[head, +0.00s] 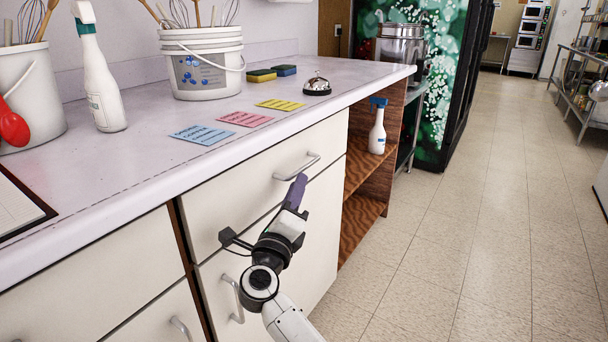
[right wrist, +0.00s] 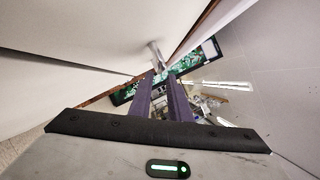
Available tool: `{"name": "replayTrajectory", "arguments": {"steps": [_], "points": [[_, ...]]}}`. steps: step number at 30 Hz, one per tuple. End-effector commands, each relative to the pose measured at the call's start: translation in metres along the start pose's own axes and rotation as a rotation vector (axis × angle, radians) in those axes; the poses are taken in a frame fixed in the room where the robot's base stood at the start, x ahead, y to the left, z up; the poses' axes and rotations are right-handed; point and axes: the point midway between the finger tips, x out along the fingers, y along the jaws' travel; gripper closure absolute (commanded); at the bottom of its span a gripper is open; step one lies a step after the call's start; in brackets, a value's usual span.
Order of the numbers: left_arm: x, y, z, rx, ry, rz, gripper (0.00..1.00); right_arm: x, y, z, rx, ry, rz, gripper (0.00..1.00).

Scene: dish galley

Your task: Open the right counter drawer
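The right counter drawer (head: 240,200) has a flat white front under the counter top, flush with the cabinet and shut. Its silver bar handle (head: 297,167) is near the top of the front. My right gripper (head: 299,185), with purple fingers, is just below and in front of the handle in the head view. In the right wrist view, the two fingers (right wrist: 161,90) are apart with a narrow gap. The handle (right wrist: 155,52) lies just ahead of the fingertips, in line with the gap; I cannot tell whether they touch it. My left gripper is out of view.
A cabinet door with a handle (head: 232,298) is below the drawer. An open wooden shelf (head: 362,165) with a spray bottle (head: 377,130) is to the right. Cards, sponges, a bell (head: 317,86) and buckets stand on the counter (head: 150,160). The floor at right is clear.

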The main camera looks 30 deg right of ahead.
Motion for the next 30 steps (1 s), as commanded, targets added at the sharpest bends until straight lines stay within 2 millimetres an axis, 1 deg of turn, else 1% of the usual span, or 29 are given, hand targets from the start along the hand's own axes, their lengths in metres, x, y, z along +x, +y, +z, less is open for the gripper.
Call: {"name": "replayTrajectory", "arguments": {"steps": [1, 6, 9, 12, 16, 23, 24, 27, 30], "points": [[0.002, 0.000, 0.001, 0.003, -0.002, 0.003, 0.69, 0.011, 0.000, 0.000, -0.002, -0.002, -0.004, 0.83], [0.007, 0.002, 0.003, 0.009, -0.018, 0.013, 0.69, 0.043, 0.000, 0.000, -0.003, -0.002, -0.004, 0.83], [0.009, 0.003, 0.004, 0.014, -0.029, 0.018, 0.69, 0.057, 0.001, 0.000, -0.003, -0.003, -0.003, 0.83], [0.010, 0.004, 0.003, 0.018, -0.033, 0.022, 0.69, 0.068, 0.000, 0.000, -0.003, -0.003, -0.003, 0.83], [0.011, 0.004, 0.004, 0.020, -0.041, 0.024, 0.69, 0.074, 0.000, 0.000, -0.003, -0.003, -0.001, 0.83], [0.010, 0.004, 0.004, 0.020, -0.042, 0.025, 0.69, 0.075, 0.000, 0.001, -0.003, -0.003, -0.001, 0.83], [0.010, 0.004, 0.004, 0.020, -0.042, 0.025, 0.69, 0.075, 0.000, 0.001, -0.003, -0.003, -0.001, 0.85], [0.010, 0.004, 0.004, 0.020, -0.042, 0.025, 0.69, 0.074, 0.000, 0.001, -0.003, -0.003, -0.001, 1.00], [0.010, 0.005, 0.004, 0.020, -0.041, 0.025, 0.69, 0.074, 0.000, 0.001, -0.003, -0.003, -0.001, 1.00]]}}
